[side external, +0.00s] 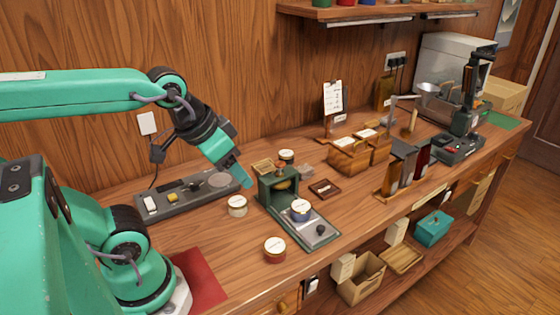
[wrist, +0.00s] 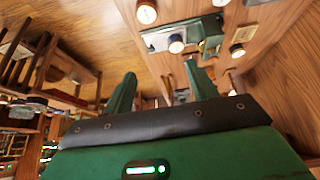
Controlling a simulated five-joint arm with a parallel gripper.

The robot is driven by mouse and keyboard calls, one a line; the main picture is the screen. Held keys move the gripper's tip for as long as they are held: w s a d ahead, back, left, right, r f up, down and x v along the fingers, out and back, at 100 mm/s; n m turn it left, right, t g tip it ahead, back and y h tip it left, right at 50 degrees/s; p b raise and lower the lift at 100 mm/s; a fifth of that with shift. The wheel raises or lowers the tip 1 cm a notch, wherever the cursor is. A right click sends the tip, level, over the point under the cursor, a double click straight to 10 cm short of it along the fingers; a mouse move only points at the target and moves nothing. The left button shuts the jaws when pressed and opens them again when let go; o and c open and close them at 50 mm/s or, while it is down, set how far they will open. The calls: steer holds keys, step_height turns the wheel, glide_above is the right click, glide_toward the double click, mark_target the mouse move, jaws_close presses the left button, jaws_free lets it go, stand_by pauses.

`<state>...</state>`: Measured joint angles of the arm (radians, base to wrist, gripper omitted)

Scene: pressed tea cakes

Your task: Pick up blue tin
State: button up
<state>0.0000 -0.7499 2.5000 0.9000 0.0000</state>
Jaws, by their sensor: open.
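The blue tin (side external: 300,212) has a pale label on its lid and stands upright on the flat metal plate of the green press-like stand (side external: 278,187). In the wrist view the blue tin (wrist: 176,44) is small, near the top, beyond the fingertips. My gripper (side external: 242,178) points down and to the right, above the bench and to the left of the green stand, apart from the tin. In the wrist view my gripper (wrist: 162,82) has its two green fingers spread with no object held between them.
A red tin (side external: 275,250), a cream tin (side external: 237,206) and a dark tin (side external: 287,156) stand around the green stand. A grey tool tray (side external: 165,208) lies at left. Bare bench lies in front of the cream tin.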

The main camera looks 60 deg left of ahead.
steer(key=shift+o, duration=1.4)
steer(key=shift+w, duration=0.15)
steer(key=m+g, duration=0.2)
steer(key=g, duration=0.3)
glide_above(300, 206)
steer(key=f, duration=1.3)
steer(key=shift+s+f, duration=0.2)
steer(key=shift+f, duration=0.2)
steer(key=shift+w+a+f+g, duration=0.15)
steer(key=shift+w+f+g, duration=0.15)
steer(key=shift+f, duration=0.15)
steer(key=shift+s+f, duration=0.1)
steer(key=shift+f, duration=3.85)
steer(key=c, duration=1.1)
